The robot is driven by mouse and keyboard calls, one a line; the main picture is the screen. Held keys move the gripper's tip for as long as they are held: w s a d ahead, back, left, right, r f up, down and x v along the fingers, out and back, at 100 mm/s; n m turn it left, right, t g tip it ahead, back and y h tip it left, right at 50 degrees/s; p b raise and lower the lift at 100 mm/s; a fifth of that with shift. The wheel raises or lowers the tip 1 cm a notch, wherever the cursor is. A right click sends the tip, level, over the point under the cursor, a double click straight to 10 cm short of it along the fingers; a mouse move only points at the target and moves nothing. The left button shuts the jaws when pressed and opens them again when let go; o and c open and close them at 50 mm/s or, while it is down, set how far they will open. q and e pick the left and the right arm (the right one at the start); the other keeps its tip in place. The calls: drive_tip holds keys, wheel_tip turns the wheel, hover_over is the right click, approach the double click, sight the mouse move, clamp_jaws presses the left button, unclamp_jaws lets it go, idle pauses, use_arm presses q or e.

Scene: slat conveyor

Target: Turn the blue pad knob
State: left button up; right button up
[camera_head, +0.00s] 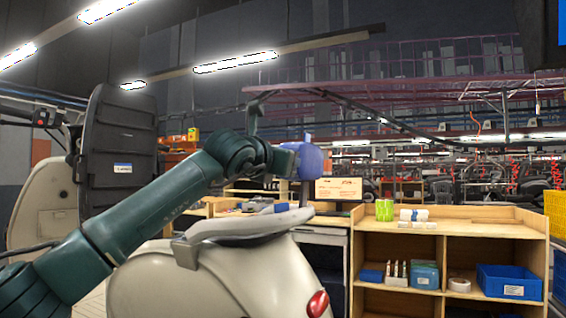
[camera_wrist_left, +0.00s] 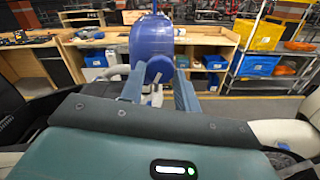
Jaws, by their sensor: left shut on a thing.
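The blue pad (camera_head: 313,162) is a rounded blue block in the head view, upright at the end of my left arm, above the rear of a cream scooter-like body. In the wrist view the blue pad (camera_wrist_left: 151,38) fills the upper middle, with a round, darker blue knob (camera_wrist_left: 159,69) on its near face. My left gripper (camera_wrist_left: 160,78) is shut on the knob, one finger on each side; its contact points are partly hidden. In the head view my left gripper (camera_head: 296,163) is at the pad's left side. My right gripper is in neither view.
A wooden shelf unit (camera_head: 450,230) with a blue bin (camera_head: 509,281) stands to the right. A dark panel (camera_head: 118,140) stands at left. Free floor shows in the wrist view.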

use_arm(q)
drive_tip(key=shift+m+p, duration=3.35)
drive_tip(key=shift+m, duration=12.15)
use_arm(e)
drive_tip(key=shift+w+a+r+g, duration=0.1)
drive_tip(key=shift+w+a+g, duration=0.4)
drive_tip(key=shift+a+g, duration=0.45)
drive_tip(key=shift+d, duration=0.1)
